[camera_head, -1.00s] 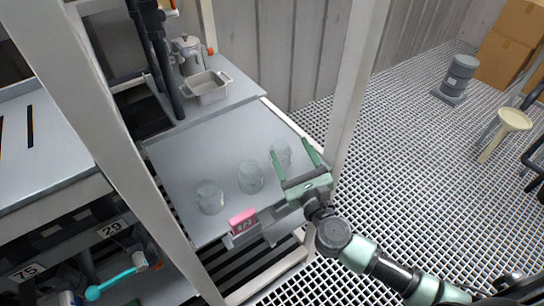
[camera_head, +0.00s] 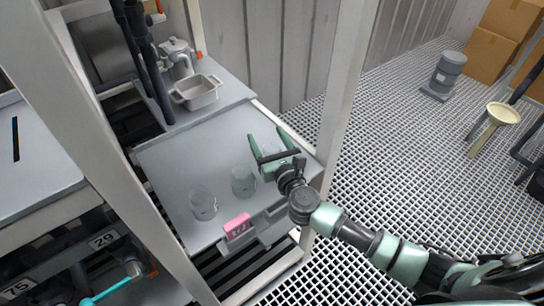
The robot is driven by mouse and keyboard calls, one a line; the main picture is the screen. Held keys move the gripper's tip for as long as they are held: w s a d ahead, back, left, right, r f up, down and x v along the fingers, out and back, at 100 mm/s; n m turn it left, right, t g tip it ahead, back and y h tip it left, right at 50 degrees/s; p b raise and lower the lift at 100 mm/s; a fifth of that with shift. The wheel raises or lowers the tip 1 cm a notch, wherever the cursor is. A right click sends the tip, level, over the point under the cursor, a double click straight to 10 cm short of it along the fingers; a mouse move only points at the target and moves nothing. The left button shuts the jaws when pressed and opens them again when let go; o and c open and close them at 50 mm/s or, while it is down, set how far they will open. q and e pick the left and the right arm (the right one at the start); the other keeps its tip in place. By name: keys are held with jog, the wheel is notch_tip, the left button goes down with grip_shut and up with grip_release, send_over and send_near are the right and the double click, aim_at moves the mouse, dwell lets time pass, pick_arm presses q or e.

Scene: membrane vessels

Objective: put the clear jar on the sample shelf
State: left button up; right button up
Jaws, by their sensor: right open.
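Clear jars stand in a row on a grey shelf (camera_head: 190,150) with a pink label (camera_head: 238,226) at its front edge. The left jar (camera_head: 203,205) and the middle jar (camera_head: 243,181) are upright and apart from each other. A third jar (camera_head: 271,148) shows faintly at the right end, largely hidden by my right gripper. My right gripper (camera_head: 266,134) is open, its two green fingers reaching over the shelf's right part, one on either side of that third jar. I cannot tell whether they touch it. My left gripper is not in view.
A grey metal pan (camera_head: 197,92) and a metal pot (camera_head: 176,56) stand on the surface behind the shelf. A pale upright post (camera_head: 345,90) rises close to the right of my gripper, another at the left. The shelf's back left is clear.

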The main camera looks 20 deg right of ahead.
jog(key=shift+c, duration=0.3)
grip_shut()
jog(key=shift+r, duration=0.1)
